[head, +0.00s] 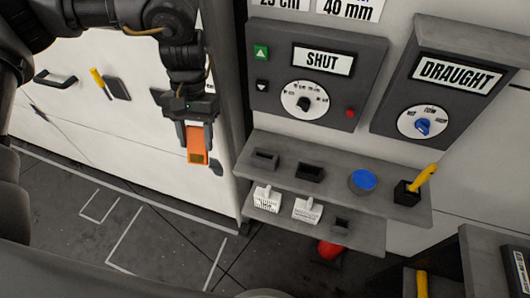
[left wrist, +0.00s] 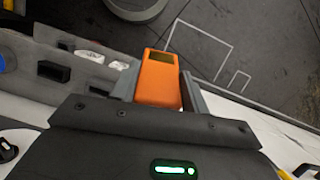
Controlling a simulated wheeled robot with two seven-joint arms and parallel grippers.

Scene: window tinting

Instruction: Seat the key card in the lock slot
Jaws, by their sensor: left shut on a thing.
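My left gripper (head: 196,132) points down in front of the white door panels, left of the grey shelves. It is shut on an orange block-like thing (head: 196,150) with a small dark window near its lower end. The left wrist view also shows the orange thing (left wrist: 160,80) between the fingers, its dark window at the far end. I cannot tell whether it is the key card. Dark slotted blocks stand on the upper shelf (head: 310,168), and a small one (head: 341,226) on the lower shelf. Which is the lock slot is unclear. My right gripper is not in view.
Two white tagged pieces (head: 306,209) sit on the lower shelf. A blue disc (head: 363,180) and a black holder with a yellow handle (head: 425,177) stand on the upper shelf. A "SHUT" panel (head: 318,92) and a "DRAUGHT" panel (head: 446,95) are above. Floor below is mostly clear.

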